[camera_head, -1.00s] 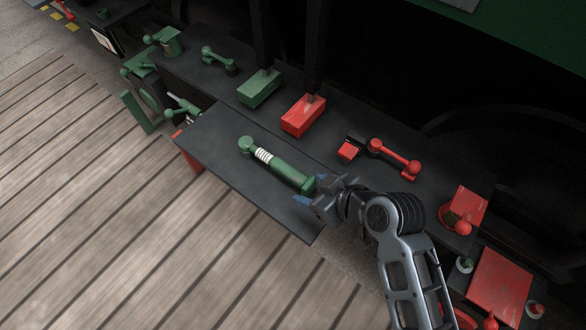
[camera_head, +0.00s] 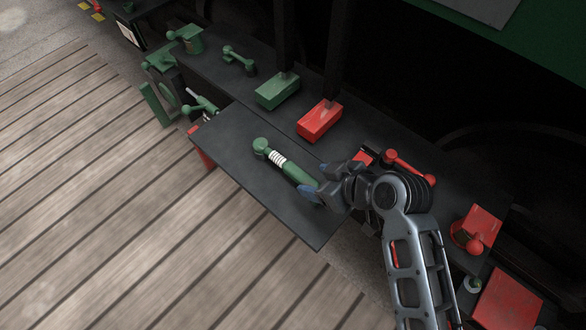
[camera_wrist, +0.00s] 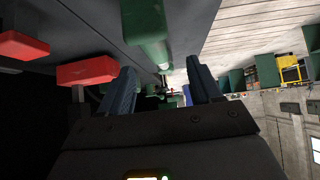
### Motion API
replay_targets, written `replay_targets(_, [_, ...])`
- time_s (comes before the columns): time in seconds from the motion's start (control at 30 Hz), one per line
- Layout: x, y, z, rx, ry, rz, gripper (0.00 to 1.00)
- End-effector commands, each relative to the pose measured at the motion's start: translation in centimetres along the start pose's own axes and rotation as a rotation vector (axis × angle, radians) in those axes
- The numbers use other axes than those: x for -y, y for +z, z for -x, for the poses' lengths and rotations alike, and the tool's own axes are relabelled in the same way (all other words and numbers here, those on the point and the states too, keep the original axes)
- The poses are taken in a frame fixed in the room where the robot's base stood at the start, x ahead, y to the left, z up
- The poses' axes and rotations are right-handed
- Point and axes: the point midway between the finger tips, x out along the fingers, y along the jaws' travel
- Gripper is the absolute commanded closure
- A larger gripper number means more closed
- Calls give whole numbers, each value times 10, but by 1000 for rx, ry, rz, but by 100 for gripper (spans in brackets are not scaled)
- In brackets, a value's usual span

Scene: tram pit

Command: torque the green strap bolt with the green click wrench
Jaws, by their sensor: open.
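The green click wrench (camera_head: 290,168), with a round head and a pale ringed band, lies on a dark table. Its head points up-left, and its handle end is partly hidden by my gripper (camera_head: 322,188). My gripper is open, with blue fingers at the handle end; contact cannot be told. In the wrist view the wrench (camera_wrist: 147,28) runs above and between the fingertips (camera_wrist: 162,80), with nothing visibly clamped. A green block (camera_head: 278,91) under a dark post stands behind the table. I cannot clearly make out the green strap bolt.
A red block (camera_head: 320,121) stands beside the green one. A red lever tool (camera_head: 402,161) lies behind my arm. Green fixtures (camera_head: 187,40) are at the far left, red ones (camera_head: 479,226) at the right. Plank flooring (camera_head: 120,220) in front is clear.

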Motion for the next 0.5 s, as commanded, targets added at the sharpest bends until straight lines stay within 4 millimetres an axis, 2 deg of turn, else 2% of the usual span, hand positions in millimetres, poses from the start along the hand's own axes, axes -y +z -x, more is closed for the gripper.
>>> replay_targets(0.27, [-2, -6, -5, 6, -19, 17, 36])
replay_targets(0.5, [-2, -7, -28, 6, -19, 19, 36])
